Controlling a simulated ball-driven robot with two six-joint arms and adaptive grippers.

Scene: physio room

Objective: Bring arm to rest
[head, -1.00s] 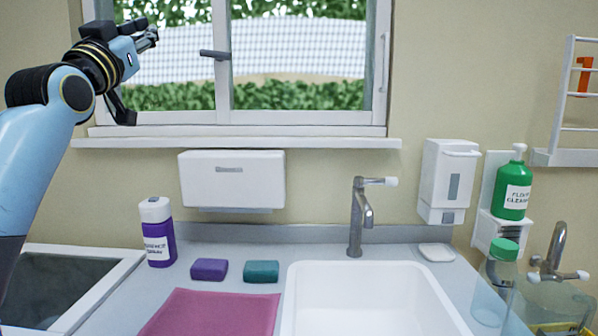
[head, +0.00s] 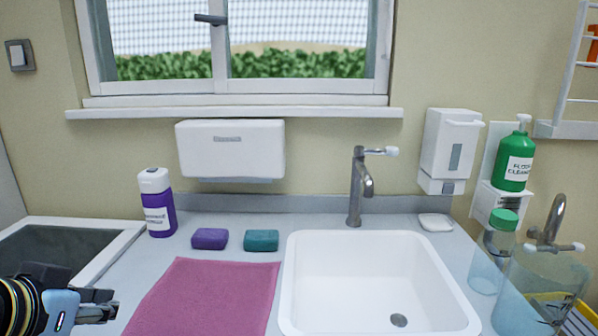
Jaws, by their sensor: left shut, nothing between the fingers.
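My left gripper (head: 100,306) is low at the left edge of the head view, over the counter's front left, near the dark basin. Its fingers point right, are shut and hold nothing. It is apart from the pink cloth (head: 205,295), which lies flat on the counter to its right. Only the wrist and fingers of the left arm show; the rest is out of the picture. My right gripper is not in view.
A purple bottle (head: 157,205), a purple sponge (head: 209,239) and a teal sponge (head: 261,240) stand along the back of the counter. The white sink (head: 440,305) and its tap (head: 356,190) are in the middle. Clear containers (head: 487,262) stand at the right.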

